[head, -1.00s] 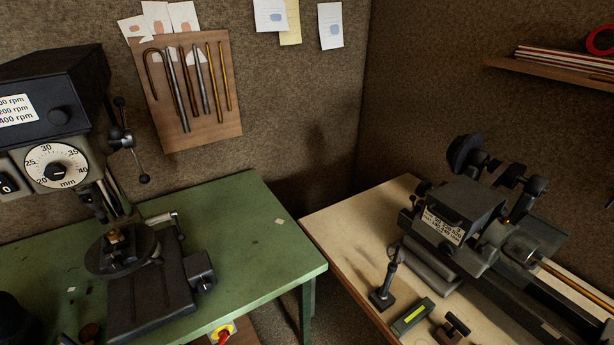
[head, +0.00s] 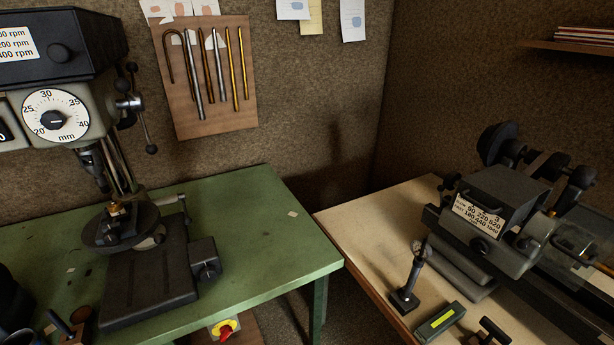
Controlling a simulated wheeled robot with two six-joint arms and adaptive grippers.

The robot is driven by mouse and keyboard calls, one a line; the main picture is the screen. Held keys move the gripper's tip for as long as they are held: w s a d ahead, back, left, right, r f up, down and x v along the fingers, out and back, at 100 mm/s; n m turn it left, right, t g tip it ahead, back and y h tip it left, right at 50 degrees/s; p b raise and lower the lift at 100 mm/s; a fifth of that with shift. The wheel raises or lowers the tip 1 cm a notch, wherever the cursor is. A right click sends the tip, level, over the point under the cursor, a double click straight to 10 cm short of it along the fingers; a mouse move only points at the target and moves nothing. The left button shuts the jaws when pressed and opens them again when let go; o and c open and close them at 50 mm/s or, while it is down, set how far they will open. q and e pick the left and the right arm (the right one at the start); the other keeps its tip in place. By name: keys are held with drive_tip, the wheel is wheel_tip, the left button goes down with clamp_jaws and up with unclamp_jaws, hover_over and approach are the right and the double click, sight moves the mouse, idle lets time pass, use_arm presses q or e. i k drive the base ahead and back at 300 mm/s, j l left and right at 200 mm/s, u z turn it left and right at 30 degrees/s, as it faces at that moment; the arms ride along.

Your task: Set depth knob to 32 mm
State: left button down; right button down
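The depth knob (head: 53,120) is a small dark knob at the centre of a round white dial (head: 69,101), on the front of the drill press (head: 47,62) at the left. The dial is marked 20, 25, 30, 35 and 40, with "mm" at the bottom. The knob's pointer is too small to read a setting for sure. Nothing touches the knob. Neither of my grippers is in view.
The press stands on a green table (head: 265,240) with a round dark work table and a heavy base. A lever handle (head: 148,125) sticks out right of the dial. A lathe (head: 490,220) stands on the pale bench at the right, with a gap between the tables.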

sight(52, 120)
drive_tip(key=u, duration=1.45)
